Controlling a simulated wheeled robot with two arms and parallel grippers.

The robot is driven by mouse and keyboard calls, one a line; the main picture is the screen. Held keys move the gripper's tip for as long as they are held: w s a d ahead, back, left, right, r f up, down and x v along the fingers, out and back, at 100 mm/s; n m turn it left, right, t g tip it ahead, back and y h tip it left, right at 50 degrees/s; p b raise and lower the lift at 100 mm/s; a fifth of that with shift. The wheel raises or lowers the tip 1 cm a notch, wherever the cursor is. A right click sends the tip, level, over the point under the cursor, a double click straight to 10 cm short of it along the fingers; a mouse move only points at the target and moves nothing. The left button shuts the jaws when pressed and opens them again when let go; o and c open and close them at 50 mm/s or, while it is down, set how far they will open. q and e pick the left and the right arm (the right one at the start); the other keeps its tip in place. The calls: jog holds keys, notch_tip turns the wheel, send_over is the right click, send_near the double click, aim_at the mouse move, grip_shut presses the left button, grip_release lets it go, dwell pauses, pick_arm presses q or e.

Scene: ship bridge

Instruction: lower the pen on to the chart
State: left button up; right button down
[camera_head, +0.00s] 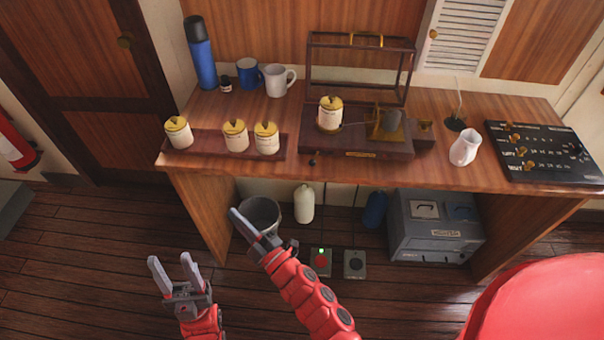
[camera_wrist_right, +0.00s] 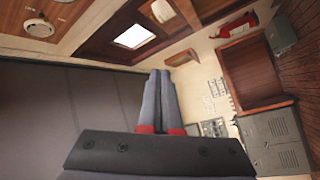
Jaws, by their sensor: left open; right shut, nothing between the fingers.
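A recording instrument sits on a dark wooden base (camera_head: 355,145) on the desk, its glazed cover (camera_head: 312,70) standing up behind it. A cream drum (camera_head: 329,116) with a brass top, apparently carrying the chart, stands at the base's left. A thin pen arm (camera_head: 356,124) runs from the brass mechanism (camera_head: 390,122) towards the drum; whether its tip touches the chart is too small to tell. My left gripper (camera_head: 171,260) is open and empty, low in front of the desk. My right gripper (camera_head: 236,214) is shut and empty before the desk's lower left; its fingers (camera_wrist_right: 159,100) lie together in the right wrist view.
Several similar brass-topped drums stand on a wooden tray (camera_head: 203,146) at left. A small dark knob (camera_head: 313,162) is at the base's front. A white jug (camera_head: 465,148) and black panel (camera_head: 545,152) are at right. Mugs (camera_head: 276,80) and a blue flask (camera_head: 200,60) stand behind.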

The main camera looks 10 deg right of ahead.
notch_tip(320, 180, down, 6)
jog(key=w+r+h, duration=0.1)
jog(key=w+h, duration=0.2)
jog(key=h, duration=0.1)
jog(key=m+h+b, duration=0.2)
jog(key=h+b, duration=0.1)
jog(key=h, duration=1.2)
send_near(302, 171)
jog(key=s+r, duration=0.2)
jog(key=shift+w+f, duration=0.1)
jog(key=shift+f, duration=0.05)
jog(key=p+x, duration=0.1)
jog(key=x, duration=0.3)
jog(key=p+x, duration=0.1)
jog(key=x, duration=0.4)
jog(key=shift+w+a+r+p, duration=0.15)
jog(key=shift+r+p, duration=0.05)
jog(key=shift+p, duration=0.2)
jog(key=shift+w+f, duration=0.1)
jog(key=shift+w, duration=0.3)
jog(key=shift+d+t+y, duration=0.25)
jog(key=shift+t+y, duration=0.05)
